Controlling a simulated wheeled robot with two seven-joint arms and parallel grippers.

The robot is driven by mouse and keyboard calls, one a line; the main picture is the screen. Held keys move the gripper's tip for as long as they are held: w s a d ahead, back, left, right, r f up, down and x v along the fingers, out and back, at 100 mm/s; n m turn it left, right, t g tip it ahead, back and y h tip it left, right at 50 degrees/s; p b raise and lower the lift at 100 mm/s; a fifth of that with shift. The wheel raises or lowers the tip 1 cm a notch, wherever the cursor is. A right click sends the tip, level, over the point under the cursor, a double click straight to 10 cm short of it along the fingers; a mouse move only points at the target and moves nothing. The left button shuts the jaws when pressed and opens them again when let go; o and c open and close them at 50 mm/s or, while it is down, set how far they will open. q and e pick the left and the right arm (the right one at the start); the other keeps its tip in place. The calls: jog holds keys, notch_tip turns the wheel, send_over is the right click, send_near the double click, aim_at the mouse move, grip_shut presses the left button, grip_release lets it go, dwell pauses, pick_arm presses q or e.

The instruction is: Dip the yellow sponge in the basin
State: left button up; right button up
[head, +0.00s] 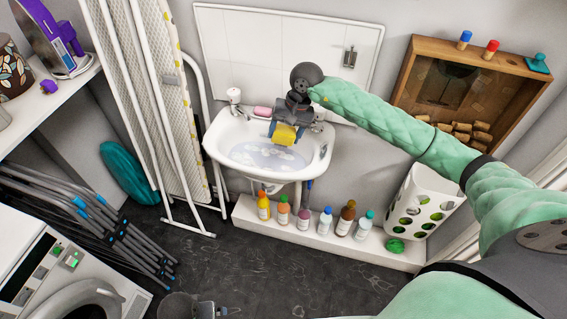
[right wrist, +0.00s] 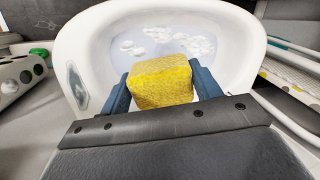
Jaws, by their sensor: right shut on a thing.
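The yellow sponge (head: 285,134) is held between the blue fingers of my right gripper (head: 286,130). In the right wrist view the sponge (right wrist: 161,83) sits between both fingers of the gripper (right wrist: 162,88), which are shut on it. The white basin (head: 217,146) is fixed to the wall and holds water with white foam (head: 268,156). The sponge is over the back part of the basin; I cannot tell exactly how far above the water it is. At the bottom of the head view, a dark part that seems to be my left gripper (head: 205,308) shows; its jaws are unclear.
A pink soap bar (head: 262,111) and a white tap (head: 235,100) are at the basin's back rim. Several bottles (head: 304,215) stand on a low ledge below. An ironing board (head: 165,90) leans left, and a wooden cabinet (head: 415,62) hangs right.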

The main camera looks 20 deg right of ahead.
aim_at(282, 131)
jog(key=shift+r+b, duration=0.3)
jog(key=shift+r, duration=1.75)
